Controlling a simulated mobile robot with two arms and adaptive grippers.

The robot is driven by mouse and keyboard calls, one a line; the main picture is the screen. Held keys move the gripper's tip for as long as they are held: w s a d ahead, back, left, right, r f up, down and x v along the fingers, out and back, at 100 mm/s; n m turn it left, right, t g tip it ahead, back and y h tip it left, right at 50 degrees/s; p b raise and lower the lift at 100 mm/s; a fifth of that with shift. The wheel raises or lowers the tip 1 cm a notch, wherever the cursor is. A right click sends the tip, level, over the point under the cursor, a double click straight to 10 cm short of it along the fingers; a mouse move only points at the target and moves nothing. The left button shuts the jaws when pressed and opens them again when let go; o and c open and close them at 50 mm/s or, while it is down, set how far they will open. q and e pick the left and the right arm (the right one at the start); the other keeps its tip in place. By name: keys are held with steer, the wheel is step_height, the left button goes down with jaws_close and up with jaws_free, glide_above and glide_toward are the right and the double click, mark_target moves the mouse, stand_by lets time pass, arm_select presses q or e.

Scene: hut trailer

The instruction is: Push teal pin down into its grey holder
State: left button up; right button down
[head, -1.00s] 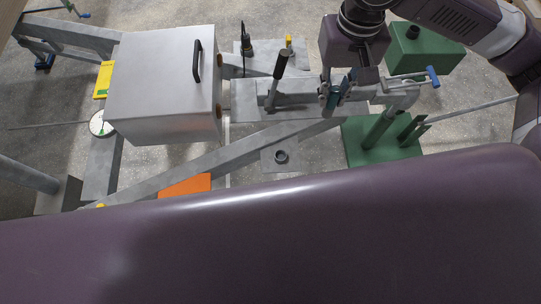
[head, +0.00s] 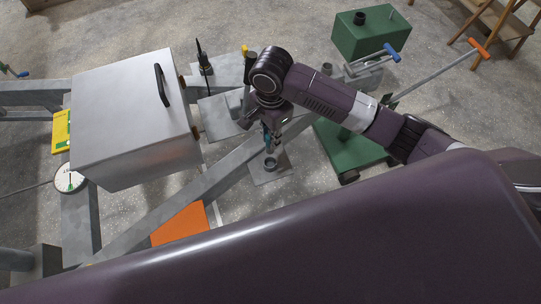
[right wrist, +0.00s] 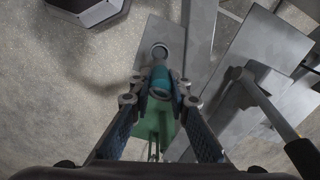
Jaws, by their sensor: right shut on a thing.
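The teal pin (right wrist: 160,80) is held between the fingertips of my right gripper (right wrist: 160,92) in the right wrist view. The grey holder (right wrist: 160,51) is a short round socket on a flat grey plate, just beyond the pin's far end. Its opening partly shows; I cannot tell the exact gap to the pin. In the head view the holder (head: 270,164) is on its plate beside the diagonal grey beam, and my right gripper (head: 269,139) points down just above it. The pin is mostly hidden there by the gripper. My left gripper is out of view.
A large metal box (head: 135,125) with a black handle stands to the left. A diagonal grey beam (head: 195,188) runs close to the holder. A green stand (head: 345,150) is to the right. A lever with a dark grip (right wrist: 302,155) shows at the wrist view's right.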

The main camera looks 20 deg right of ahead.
step_height(320, 180, down, 7)
steer(key=shift+r, duration=0.15)
step_height(320, 180, down, 3)
steer(key=shift+f+b, duration=0.2)
steer(key=shift+b, duration=0.1)
steer(key=shift+f, duration=0.15)
steer(key=shift+f, duration=0.1)
steer(key=c, duration=1.8)
jaws_free()
step_height(320, 180, up, 12)
steer(key=shift+r+p, duration=0.15)
steer(key=shift+p, duration=0.3)
